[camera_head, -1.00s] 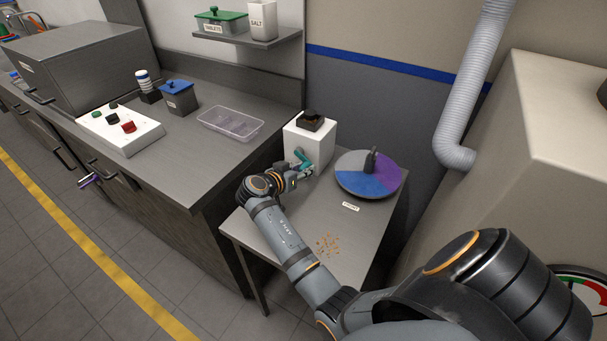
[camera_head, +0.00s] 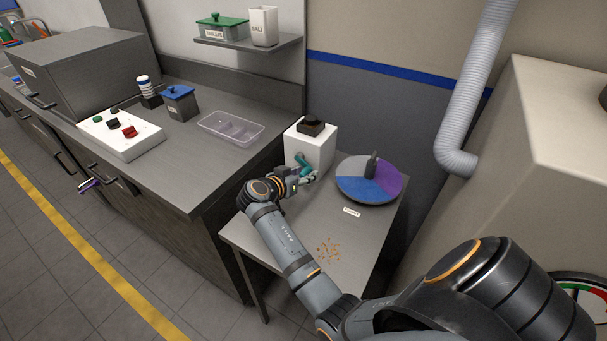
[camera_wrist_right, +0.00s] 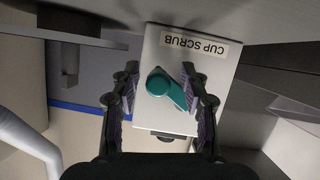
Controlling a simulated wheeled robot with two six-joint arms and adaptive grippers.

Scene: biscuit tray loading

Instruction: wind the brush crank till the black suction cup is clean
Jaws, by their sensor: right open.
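The white cup scrub box (camera_head: 325,150) stands on the low grey table, with a dark piece (camera_head: 312,126) on top. I cannot tell if that piece is the brush or the black suction cup. A teal crank (camera_head: 302,161) is on the box's front; in the right wrist view the crank (camera_wrist_right: 163,86) slants between the fingers. My right gripper (camera_head: 306,176) is at the crank, and in the right wrist view the gripper (camera_wrist_right: 160,76) is open with a finger on each side. The right finger looks close to the crank's end; contact is unclear. My left gripper is out of view.
A round blue, purple and grey disc (camera_head: 368,188) is right of the box. Crumbs (camera_head: 328,250) lie on the low table's front (camera_head: 285,228). On the counter are a clear divided tray (camera_head: 231,128), a button panel (camera_head: 120,135) and a blue-lidded box (camera_head: 178,103).

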